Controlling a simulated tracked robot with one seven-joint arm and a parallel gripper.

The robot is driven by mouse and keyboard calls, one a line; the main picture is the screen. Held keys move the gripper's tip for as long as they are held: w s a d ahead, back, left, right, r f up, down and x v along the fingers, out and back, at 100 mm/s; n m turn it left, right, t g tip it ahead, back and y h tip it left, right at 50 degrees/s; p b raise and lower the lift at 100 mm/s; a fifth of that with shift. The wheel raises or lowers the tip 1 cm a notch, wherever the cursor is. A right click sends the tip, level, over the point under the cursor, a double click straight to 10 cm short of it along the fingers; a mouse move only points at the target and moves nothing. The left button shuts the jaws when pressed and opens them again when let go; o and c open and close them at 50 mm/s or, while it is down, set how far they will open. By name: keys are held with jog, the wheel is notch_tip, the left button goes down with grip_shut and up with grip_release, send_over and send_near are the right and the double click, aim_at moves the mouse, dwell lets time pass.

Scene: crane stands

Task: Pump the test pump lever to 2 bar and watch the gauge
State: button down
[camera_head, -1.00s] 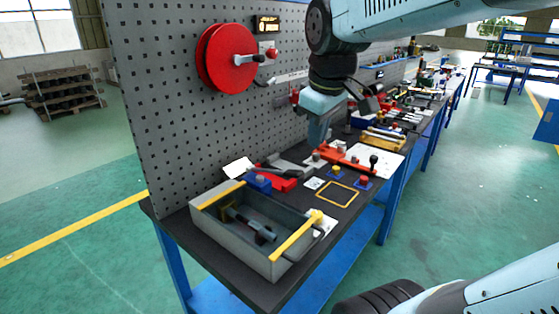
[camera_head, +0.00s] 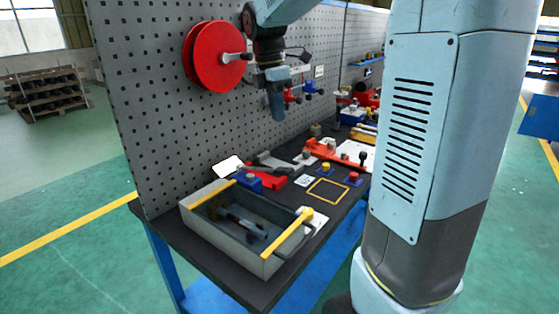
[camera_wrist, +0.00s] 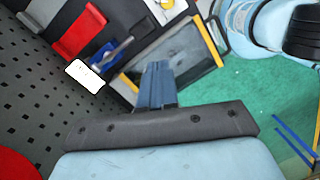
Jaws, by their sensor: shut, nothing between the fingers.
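In the wrist view the blue block (camera_wrist: 106,56) and bar (camera_wrist: 127,45) show at the upper left. A white panel (camera_head: 228,166) stands beside the block and also shows in the wrist view (camera_wrist: 85,77); I cannot read a gauge on it. My gripper (camera_head: 277,112) is shut and empty, pointing down above the bench, apart from everything. Its fingers (camera_wrist: 156,72) are together.
The open grey box (camera_head: 225,232) with yellow edges stands at the bench's near end. A pegboard (camera_head: 150,110) with a red reel (camera_head: 212,57) rises behind. A red tray (camera_head: 267,177) and a yellow frame (camera_head: 328,191) lie nearby.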

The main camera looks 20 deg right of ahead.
aim_at(282, 169)
jog(key=w+f+n+g, duration=0.1)
jog(key=w+f+n, duration=0.1)
jog(key=w+n, duration=0.3)
jog(key=shift+w+a+f+g+h, duration=0.25)
jog(key=shift+w+a+g+h, duration=0.05)
jog(key=shift+w, duration=0.25)
jog(key=shift+f, duration=0.1)
jog(key=x, duration=1.4)
jog(key=shift+s, duration=0.1)
